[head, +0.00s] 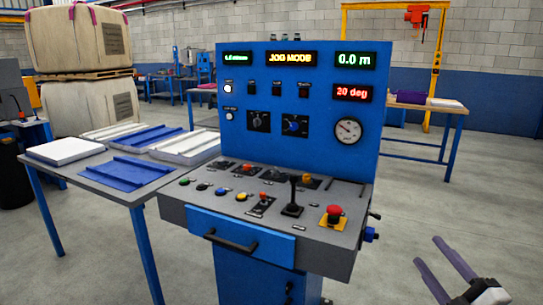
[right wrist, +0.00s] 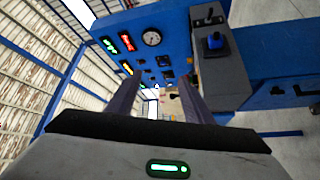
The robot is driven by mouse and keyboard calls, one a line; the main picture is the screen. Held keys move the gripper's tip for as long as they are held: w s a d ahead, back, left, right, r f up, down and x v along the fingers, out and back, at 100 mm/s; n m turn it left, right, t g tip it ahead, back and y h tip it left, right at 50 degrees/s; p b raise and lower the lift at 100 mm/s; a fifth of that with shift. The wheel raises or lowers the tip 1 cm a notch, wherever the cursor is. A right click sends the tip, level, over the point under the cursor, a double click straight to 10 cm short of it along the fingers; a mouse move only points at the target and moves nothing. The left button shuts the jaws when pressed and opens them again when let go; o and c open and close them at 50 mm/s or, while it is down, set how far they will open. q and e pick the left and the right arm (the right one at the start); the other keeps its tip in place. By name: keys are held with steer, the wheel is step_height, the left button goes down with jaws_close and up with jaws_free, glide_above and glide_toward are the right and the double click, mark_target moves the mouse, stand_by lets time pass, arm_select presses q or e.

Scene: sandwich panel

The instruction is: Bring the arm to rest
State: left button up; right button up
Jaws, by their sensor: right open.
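My right gripper (head: 429,251) is at the lower right of the head view, over open floor to the right of the blue control console (head: 228,130). Its two fingers are spread apart with nothing between them, and it is clear of the console. In the right wrist view the fingers (right wrist: 157,88) point towards the console, which appears turned sideways. The console's displays read "JOG MODE", "0.0 m" and "20 deg". A red mushroom button (head: 334,211) and a black joystick (head: 293,192) stand on its sloped desk. My left gripper is not in view.
A blue-legged table (head: 60,178) with white and blue panels stands left of the console. A drawer handle (head: 230,242) and small side fittings (head: 370,234) stick out from the console. Another table (head: 440,108) stands behind at the right. The floor at the right is free.

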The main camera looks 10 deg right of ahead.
steer(key=s+a+f+m+g+p, duration=0.25)
steer(key=s+a+f+m, duration=0.35)
steer(key=f, duration=0.3)
steer(key=s+a+f+m+g+p, duration=0.1)
steer(key=s+a+f+m+g, duration=0.3)
steer(key=a+f, duration=0.45)
steer(key=s+a+f+m+g+y, duration=0.1)
steer(key=s+a+f+g, duration=0.1)
steer(key=s+a, duration=0.4)
steer(key=s+a+f+m+g+y+p, duration=0.1)
steer(key=s+a+f+g, duration=0.1)
steer(key=s+a+f, duration=0.3)
steer(key=shift+s+a+f+g+y, duration=0.15)
steer(key=shift+s+a+g+y, duration=0.2)
steer(key=shift+s+a, duration=0.75)
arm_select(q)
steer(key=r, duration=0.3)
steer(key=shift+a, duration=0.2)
arm_select(e)
steer(key=shift+s+a+f, duration=0.1)
steer(key=shift+s+a, duration=0.1)
steer(key=shift+c, duration=0.2)
